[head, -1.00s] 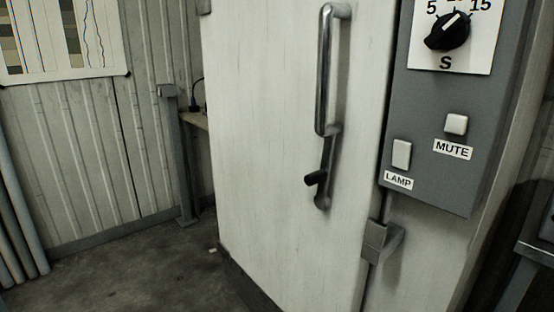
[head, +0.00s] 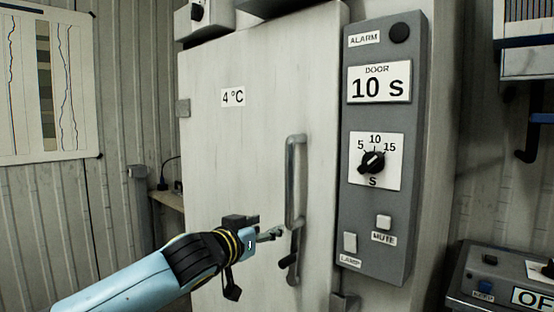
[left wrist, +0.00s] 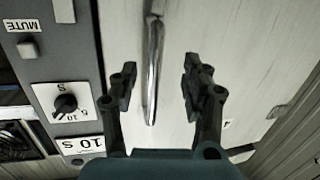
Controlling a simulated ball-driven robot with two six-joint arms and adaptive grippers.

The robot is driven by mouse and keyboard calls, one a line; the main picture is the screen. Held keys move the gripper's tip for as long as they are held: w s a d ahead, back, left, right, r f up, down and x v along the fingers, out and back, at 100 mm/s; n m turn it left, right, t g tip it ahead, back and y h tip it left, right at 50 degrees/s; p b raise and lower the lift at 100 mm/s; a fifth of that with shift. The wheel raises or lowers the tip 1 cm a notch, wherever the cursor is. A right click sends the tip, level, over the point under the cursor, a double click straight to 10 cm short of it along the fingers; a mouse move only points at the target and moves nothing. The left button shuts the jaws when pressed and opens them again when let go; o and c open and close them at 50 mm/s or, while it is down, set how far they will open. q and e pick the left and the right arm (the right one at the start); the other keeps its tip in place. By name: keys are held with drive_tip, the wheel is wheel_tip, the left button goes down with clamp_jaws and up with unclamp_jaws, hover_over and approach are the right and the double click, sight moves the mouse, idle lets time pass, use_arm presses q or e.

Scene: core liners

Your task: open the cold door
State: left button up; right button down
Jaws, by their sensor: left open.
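The cold door (head: 235,140) is a pale panel with a "4 °C" label, and it looks shut. My left gripper (head: 272,234) reaches in from the lower left and is just in front of the door, beside the handle's lower part. In the left wrist view the open fingers (left wrist: 158,88) stand on either side of the handle bar (left wrist: 152,70), with no clear contact. My right gripper is not in view.
A grey control panel (head: 385,220) with dial, MUTE and LAMP buttons and a "10 S" sign is right of the door. A bench with a device (head: 490,285) is at lower right. A chart (head: 50,90) hangs on the left wall. A small shelf (head: 172,199) is left of the door.

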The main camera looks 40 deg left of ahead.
use_arm(q)
drive_tip(key=m+t+p, duration=0.1)
drive_tip(key=p, duration=0.1)
approach(288, 175)
drive_tip(key=w, duration=0.2)
drive_tip(key=w+a, duration=0.1)
drive_tip(key=w, duration=0.1)
drive_tip(key=shift+w+f+p, duration=0.1)
drive_tip(key=shift+w+p, duration=0.25)
drive_tip(key=w, duration=0.3)
drive_tip(key=w+p, duration=0.1)
drive_tip(key=w, duration=0.1)
drive_tip(key=shift+w+a+f, duration=0.15)
drive_tip(key=shift+w+a, duration=0.15)
drive_tip(key=shift+w, duration=0.45)
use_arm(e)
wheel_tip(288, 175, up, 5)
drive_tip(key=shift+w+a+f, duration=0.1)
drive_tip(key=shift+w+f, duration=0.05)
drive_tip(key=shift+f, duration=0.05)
use_arm(q)
drive_tip(key=shift+c, duration=0.2)
clamp_jaws()
drive_tip(key=shift+a+f, duration=0.15)
drive_tip(key=shift+f, duration=0.15)
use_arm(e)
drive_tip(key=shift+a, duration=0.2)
